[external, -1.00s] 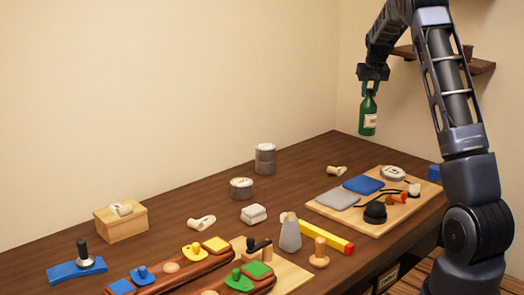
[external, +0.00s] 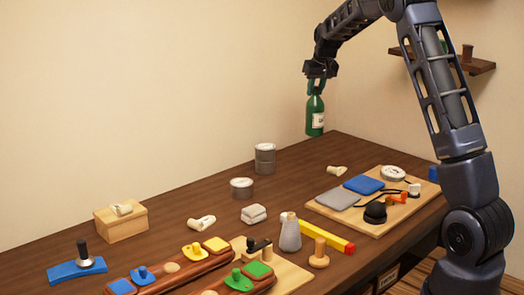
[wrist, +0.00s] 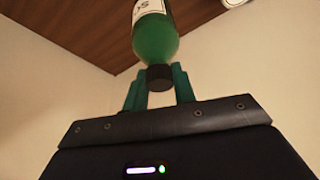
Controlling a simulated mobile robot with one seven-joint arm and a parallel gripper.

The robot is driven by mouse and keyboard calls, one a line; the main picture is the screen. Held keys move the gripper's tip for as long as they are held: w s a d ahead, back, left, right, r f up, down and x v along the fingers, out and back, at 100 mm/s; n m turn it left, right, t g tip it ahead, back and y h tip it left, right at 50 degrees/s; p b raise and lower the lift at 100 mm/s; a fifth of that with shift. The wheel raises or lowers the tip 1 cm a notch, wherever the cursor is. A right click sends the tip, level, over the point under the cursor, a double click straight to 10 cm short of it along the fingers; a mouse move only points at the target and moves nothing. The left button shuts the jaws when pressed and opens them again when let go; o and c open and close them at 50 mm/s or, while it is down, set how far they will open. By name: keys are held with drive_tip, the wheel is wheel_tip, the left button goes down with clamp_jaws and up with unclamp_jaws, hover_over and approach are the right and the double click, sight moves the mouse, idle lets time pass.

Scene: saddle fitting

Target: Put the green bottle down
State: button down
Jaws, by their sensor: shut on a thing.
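The green bottle (external: 315,118) has a white label and hangs upright in the air, above the back right part of the table. My gripper (external: 317,82) is shut on its top from above. In the wrist view the bottle (wrist: 155,40) has a dark cap between the green fingers of my gripper (wrist: 158,82). The brown table (external: 300,160) lies below, with a clear gap between it and the bottle.
Two grey tins (external: 264,158) stand left of the bottle. A wooden board (external: 395,212) on the right holds blue and grey pads (external: 363,184) and tools. A white fitting (external: 337,170) lies near the back edge. A shelf (external: 480,66) is on the right wall.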

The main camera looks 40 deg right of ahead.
drive_tip(key=w+a+r+n+y, duration=0.1)
drive_tip(key=w+a+r+n, duration=0.15)
drive_tip(key=a, duration=1.75)
drive_tip(key=w+a+r+n+y, duration=0.2)
drive_tip(key=a+n, duration=0.2)
drive_tip(key=a, duration=1.6)
drive_tip(key=s+a+r+n+y, duration=0.15)
drive_tip(key=s+a, duration=0.35)
drive_tip(key=a, duration=0.8)
drive_tip(key=s+a+r+n+g, duration=0.1)
drive_tip(key=s+a+n, duration=0.35)
drive_tip(key=a, duration=0.75)
drive_tip(key=s+a+r+n, duration=0.1)
drive_tip(key=s+a, duration=0.6)
drive_tip(key=a, duration=0.6)
wheel_tip(320, 180, down, 20)
drive_tip(key=shift+w+r, duration=0.15)
drive_tip(key=shift+r, duration=0.1)
drive_tip(key=shift+d+f, duration=0.1)
drive_tip(key=c, duration=1.1)
unclamp_jaws()
drive_tip(key=shift+c, duration=0.2)
